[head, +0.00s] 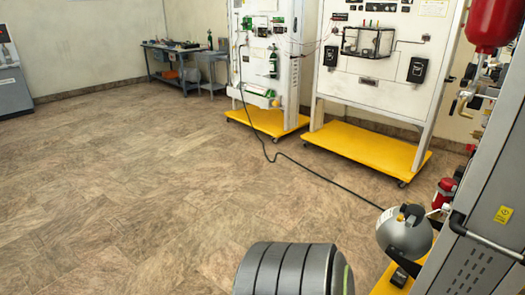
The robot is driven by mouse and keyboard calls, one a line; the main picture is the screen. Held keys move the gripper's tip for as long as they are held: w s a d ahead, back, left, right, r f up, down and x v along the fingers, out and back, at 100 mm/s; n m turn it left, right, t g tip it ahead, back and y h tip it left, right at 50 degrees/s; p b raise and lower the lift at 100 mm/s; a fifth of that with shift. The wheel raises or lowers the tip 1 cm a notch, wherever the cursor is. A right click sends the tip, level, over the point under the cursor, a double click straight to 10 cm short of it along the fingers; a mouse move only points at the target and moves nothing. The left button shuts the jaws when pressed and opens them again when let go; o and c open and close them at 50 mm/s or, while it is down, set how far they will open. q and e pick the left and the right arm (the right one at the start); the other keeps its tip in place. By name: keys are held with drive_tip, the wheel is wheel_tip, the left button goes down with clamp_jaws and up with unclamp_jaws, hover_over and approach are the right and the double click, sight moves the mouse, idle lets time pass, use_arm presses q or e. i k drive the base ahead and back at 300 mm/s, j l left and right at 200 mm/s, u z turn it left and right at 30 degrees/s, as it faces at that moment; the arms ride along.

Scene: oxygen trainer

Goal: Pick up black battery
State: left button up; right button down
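I cannot pick out a black battery for certain. From here I cannot tell whether either is a battery. Neither of my grippers is in view.
Two white trainer stands have yellow wheeled bases, left (266,121) and right (365,146). A black hose (318,174) crosses the floor to a grey tank (404,236). A grey cabinet (485,205) fills the right edge. A workbench (175,50) stands far back. The left floor is clear.

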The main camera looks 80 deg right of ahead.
sight(399, 278)
drive_tip(key=k+l+z, duration=0.1)
drive_tip(key=z, duration=1.35)
drive_tip(key=j+z, duration=0.2)
drive_tip(key=z, duration=2.55)
drive_tip(key=i+j+z, duration=0.15)
drive_tip(key=j+z, duration=0.25)
drive_tip(key=i+j+z, duration=0.1)
drive_tip(key=j+z, duration=1.2)
drive_tip(key=j, duration=0.15)
